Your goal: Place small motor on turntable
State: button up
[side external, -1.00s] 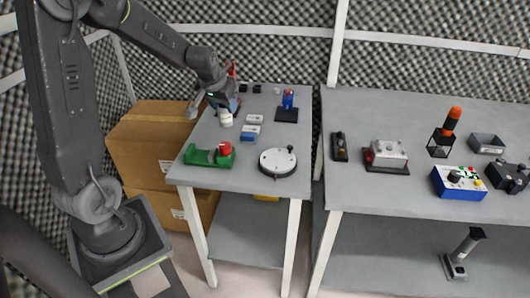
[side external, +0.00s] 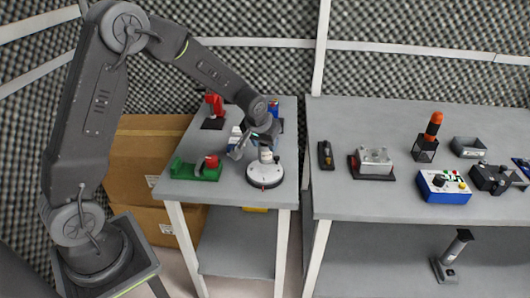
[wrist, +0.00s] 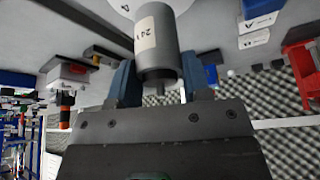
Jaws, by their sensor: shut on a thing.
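The small motor (wrist: 157,40) is a grey cylinder with a pale label, seen close up in the wrist view. My gripper (wrist: 160,75) is shut on it, with one blue-grey finger on each side. In the side view the motor (side external: 266,155) shows as a small pale shape below my gripper (side external: 255,148), over the back part of the turntable. The turntable (side external: 264,179) is a white round disc on the left table; its pale edge also shows at the top of the wrist view (wrist: 118,6). I cannot tell whether the motor touches the disc.
A green fixture with a red part (side external: 197,169) stands left of the turntable. A red stand (side external: 214,110) is at the back left, and small blue and white parts lie behind the gripper. A second table (side external: 400,207) with several devices stands to the right, across a gap.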

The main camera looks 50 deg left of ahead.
aim_at(265, 153)
jog(key=shift+f, duration=1.8)
jog(key=shift+f, duration=0.1)
jog(key=o, duration=1.1)
jog(key=shift+f, duration=0.1)
jog(key=shift+o, duration=0.2)
jog(key=v, duration=1.2)
jog(key=s+d+r+m+h, duration=0.1)
jog(key=s+d+r, duration=0.3)
jog(key=s, duration=0.8)
jog(key=s+d+r+m+t, duration=0.1)
jog(key=s+d+r+m, duration=0.2)
jog(key=s+r, duration=0.3)
jog(key=s+d, duration=0.1)
jog(key=s, duration=0.4)
jog(key=shift+s+d+m+h, duration=0.2)
jog(key=shift+s+m+h, duration=0.1)
jog(key=shift+s+h, duration=0.1)
jog(key=shift+r, duration=0.1)
